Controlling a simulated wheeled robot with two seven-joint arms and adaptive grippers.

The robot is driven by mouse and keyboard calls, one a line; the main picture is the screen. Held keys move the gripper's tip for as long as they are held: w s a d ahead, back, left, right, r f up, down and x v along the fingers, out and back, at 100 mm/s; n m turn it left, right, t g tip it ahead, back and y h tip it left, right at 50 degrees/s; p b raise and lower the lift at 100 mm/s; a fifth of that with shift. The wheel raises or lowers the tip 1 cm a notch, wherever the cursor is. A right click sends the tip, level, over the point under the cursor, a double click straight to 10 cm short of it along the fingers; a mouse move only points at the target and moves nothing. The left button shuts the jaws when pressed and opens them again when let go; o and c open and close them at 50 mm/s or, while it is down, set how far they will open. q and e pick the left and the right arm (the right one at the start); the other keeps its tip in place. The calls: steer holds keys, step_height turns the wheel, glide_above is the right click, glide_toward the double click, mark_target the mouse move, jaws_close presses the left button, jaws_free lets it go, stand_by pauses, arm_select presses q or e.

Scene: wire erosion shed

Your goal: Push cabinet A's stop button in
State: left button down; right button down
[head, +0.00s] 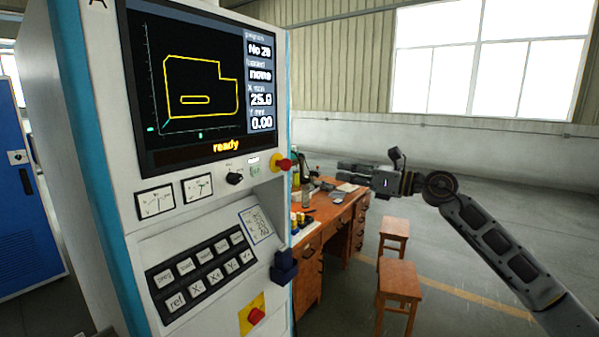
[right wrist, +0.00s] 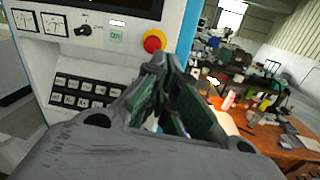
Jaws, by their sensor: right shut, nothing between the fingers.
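Cabinet A (head: 115,200) is a white machine cabinet with blue edges and a lit screen reading "ready". A red mushroom button on a yellow base (head: 283,163) sits below the screen's right corner; the right wrist view shows this button (right wrist: 154,41) just beyond the fingertips. My right gripper (head: 340,171) points left at the button's height, apart from it in the head view. Its fingers (right wrist: 166,62) are together and empty. My left gripper is not in view.
A second red knob on a yellow plate (head: 254,314) is low on the cabinet. A dark blue block (head: 284,267) juts from its right edge. Behind stand a wooden desk (head: 309,265) with clutter and two stools (head: 399,282). The floor at right is open.

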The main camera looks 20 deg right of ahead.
mark_target(289, 169)
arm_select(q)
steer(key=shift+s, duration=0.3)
arm_select(e)
steer(key=shift+s+a+f+n+g, duration=0.15)
steer(key=shift+f+n, duration=0.2)
steer(key=shift+n, duration=0.05)
steer(key=shift+s+a+f+n+g, duration=0.1)
steer(key=shift+s+f+n+g, duration=0.05)
steer(key=shift+f+n, duration=0.2)
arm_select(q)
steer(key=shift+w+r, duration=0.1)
arm_select(e)
steer(key=shift+w+a+r, duration=0.1)
